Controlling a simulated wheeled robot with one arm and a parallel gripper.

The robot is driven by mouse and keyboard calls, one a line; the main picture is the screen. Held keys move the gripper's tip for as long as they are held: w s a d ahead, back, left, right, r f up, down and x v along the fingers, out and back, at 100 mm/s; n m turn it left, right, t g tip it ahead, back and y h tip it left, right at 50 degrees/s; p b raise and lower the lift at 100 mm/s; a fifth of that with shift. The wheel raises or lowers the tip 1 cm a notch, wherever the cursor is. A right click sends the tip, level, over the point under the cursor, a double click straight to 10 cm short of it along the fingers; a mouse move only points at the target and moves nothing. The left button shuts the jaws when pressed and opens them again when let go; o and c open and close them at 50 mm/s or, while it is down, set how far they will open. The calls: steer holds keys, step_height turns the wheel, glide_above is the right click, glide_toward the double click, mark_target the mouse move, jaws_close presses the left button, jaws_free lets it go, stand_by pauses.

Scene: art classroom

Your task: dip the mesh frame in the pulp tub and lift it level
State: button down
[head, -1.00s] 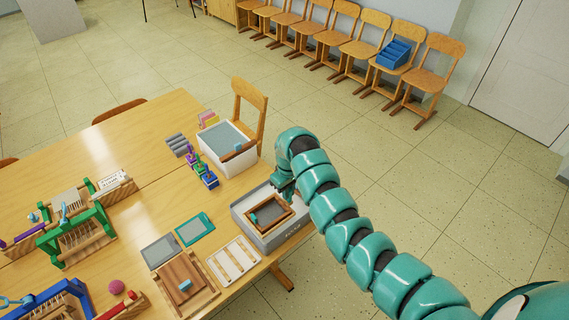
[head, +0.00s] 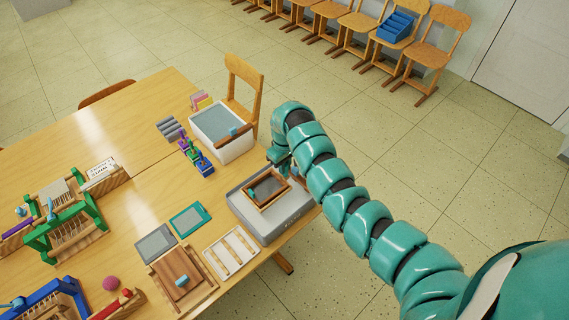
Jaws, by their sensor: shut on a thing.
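The mesh frame (head: 249,202), a brown wooden rim around dark mesh, is over the grey tray (head: 274,232) at the table's right edge. It looks nearly level and slightly raised from the tray floor. A small teal piece shows at its left side. My gripper (head: 281,163) is shut on the frame's far edge; its fingertips are mostly hidden by the hand. The pulp tub (head: 236,151) is white, filled with grey pulp, and stands behind the tray, apart from the frame. A wooden bar with a blue piece lies at the tub's right rim.
Small coloured bottles (head: 194,153) and grey rolls (head: 170,129) stand left of the tub. A white slatted rack (head: 231,254), a teal frame (head: 190,219) and a wooden press board (head: 183,278) lie left of the tray. A wooden chair (head: 243,85) stands behind the tub.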

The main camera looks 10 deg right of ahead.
steer(key=shift+f+b, duration=2.5)
steer(key=shift+f, duration=2.35)
steer(key=shift+r, duration=0.1)
steer(key=shift+r+p, duration=3.1)
steer(key=shift+r, duration=0.35)
steer(key=shift+r+p, duration=2)
steer(key=shift+r, duration=0.5)
